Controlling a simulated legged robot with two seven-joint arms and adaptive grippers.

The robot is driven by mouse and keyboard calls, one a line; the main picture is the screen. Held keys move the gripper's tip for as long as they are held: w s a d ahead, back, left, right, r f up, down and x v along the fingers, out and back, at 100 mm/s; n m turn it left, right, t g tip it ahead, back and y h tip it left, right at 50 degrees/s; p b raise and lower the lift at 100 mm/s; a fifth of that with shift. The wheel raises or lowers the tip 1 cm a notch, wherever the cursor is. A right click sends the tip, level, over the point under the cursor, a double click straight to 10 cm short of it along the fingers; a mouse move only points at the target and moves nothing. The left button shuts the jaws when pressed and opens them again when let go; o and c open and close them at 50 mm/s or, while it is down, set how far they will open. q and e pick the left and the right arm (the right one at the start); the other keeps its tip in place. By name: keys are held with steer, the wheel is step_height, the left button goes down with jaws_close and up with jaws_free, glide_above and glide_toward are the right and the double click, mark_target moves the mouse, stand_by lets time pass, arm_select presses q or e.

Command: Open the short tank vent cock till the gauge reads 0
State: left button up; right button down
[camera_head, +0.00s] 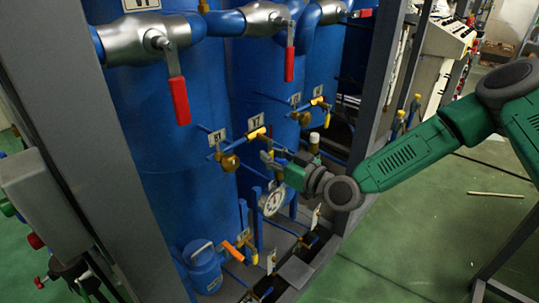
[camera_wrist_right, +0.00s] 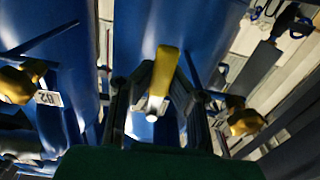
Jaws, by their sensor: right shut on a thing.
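My right gripper (camera_head: 272,157) reaches in from the right among the small valves in front of the blue tanks. In the right wrist view my right gripper (camera_wrist_right: 157,92) has its fingers on both sides of a yellow cock handle (camera_wrist_right: 165,68) and is shut on it. In the head view this handle is mostly hidden by the gripper. A round white-faced gauge (camera_head: 273,202) sits just below the gripper; its needle is too small to read. I cannot tell which tank is the short one. My left gripper is not in view.
Brass valves with yellow handles (camera_head: 228,160) and tags stand left of the gripper. Red-handled valves (camera_head: 178,98) hang above. A small blue cylinder (camera_head: 203,268) and an orange handle (camera_head: 233,251) are below. A grey frame post (camera_head: 375,80) stands right of the tanks. Green floor (camera_head: 430,225) is mostly clear.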

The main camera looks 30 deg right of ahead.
steer(key=shift+w+d, duration=0.1)
steer(key=shift+w+d+r+n+b, duration=0.2)
steer(key=shift+d+r+n+b, duration=0.35)
steer(key=shift+n, duration=2.25)
steer(key=shift+w+d+r+n+b, duration=0.2)
steer(key=shift+d+r+n+b, duration=0.4)
steer(key=shift+n, duration=2.2)
steer(key=shift+w+d+r+n+b, duration=0.2)
steer(key=shift+d+r+n+b, duration=0.35)
steer(key=shift+n, duration=2.25)
steer(key=shift+f, duration=0.1)
steer(key=c, duration=1.8)
jaws_free()
steer(key=o, duration=0.3)
